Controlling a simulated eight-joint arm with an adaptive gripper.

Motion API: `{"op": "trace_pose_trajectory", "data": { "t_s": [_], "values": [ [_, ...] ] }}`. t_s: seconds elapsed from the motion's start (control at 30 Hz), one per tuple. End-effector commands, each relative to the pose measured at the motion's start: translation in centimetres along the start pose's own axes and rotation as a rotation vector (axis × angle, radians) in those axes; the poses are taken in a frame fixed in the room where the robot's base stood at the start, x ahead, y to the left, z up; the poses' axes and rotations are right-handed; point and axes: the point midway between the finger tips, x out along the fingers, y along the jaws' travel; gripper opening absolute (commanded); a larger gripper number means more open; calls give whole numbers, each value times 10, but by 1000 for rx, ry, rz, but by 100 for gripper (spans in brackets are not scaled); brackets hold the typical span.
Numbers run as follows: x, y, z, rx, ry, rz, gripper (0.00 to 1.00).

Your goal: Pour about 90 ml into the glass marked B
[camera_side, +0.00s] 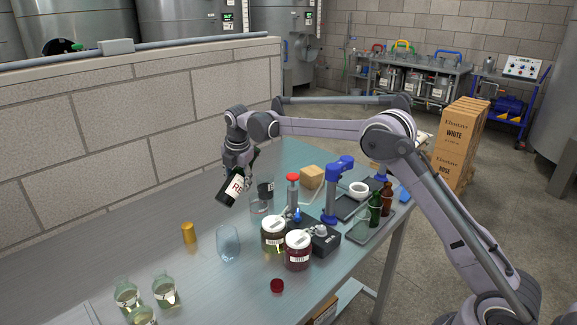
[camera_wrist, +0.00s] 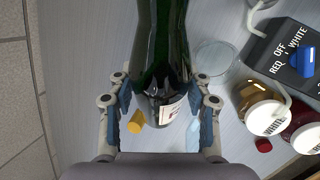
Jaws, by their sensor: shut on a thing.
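My gripper (camera_side: 239,168) is shut on a dark green bottle (camera_side: 233,188) with a white label reading "RE". The bottle is tilted, held above the table. In the wrist view the bottle (camera_wrist: 161,45) sits between the fingers of my gripper (camera_wrist: 162,102), its upper end cut off by the frame. A glass rim (camera_wrist: 215,57) shows in the wrist view. I cannot read a B on either glass.
A gold cylinder (camera_side: 189,232), a red cap (camera_side: 277,286) and several clear vessels (camera_side: 165,291) stand on the table (camera_side: 205,290). A brick wall (camera_side: 120,125) runs behind.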

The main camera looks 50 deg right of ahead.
Motion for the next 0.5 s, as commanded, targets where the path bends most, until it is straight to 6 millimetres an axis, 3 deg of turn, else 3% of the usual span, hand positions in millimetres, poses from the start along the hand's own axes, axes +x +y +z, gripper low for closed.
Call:
{"op": "trace_pose_trajectory", "data": {
  "t_s": [0.3,0.5],
  "values": [
    [7,-2,12,-52,-201,-18,1],
    [-9,2,23,-84,-326,-32,1]
  ]
}}
